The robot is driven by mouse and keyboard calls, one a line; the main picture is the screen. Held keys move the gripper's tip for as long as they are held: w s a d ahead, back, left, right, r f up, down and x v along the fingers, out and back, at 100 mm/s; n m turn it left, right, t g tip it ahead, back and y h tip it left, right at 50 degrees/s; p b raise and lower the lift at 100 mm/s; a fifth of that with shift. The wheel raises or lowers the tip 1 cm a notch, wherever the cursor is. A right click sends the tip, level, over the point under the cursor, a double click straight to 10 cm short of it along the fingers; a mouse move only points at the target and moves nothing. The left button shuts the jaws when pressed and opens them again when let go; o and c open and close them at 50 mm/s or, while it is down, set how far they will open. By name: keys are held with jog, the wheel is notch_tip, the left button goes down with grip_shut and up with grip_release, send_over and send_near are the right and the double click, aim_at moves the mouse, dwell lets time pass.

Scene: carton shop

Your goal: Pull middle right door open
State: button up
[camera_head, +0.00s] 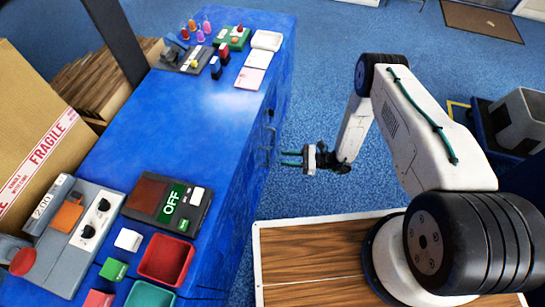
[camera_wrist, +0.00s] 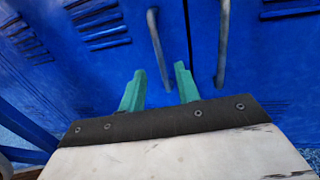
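The blue cabinet (camera_head: 240,170) has doors on its side facing my arm. In the wrist view, a left door (camera_wrist: 115,65) and a right door (camera_wrist: 270,60) meet at a seam and look shut. A grey bar handle (camera_wrist: 155,40) is on the left door, and another handle (camera_wrist: 223,45) is on the right door. My gripper (camera_head: 284,158) points at the handles in the head view. Its teal fingers (camera_wrist: 159,74) are open, with the left handle's lower part appearing between them. Contact cannot be told. The right handle lies outside the right finger.
The cabinet top holds a panel marked OFF (camera_head: 170,203), a red tray (camera_head: 166,260), a scale (camera_head: 70,235) and several small items at the back. A FRAGILE carton (camera_head: 40,130) stands left. Blue floor (camera_head: 320,110) beside the cabinet is clear.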

jog(key=w+a, duration=0.1)
jog(key=a, duration=0.5)
jog(key=shift+a, duration=0.2)
grip_shut()
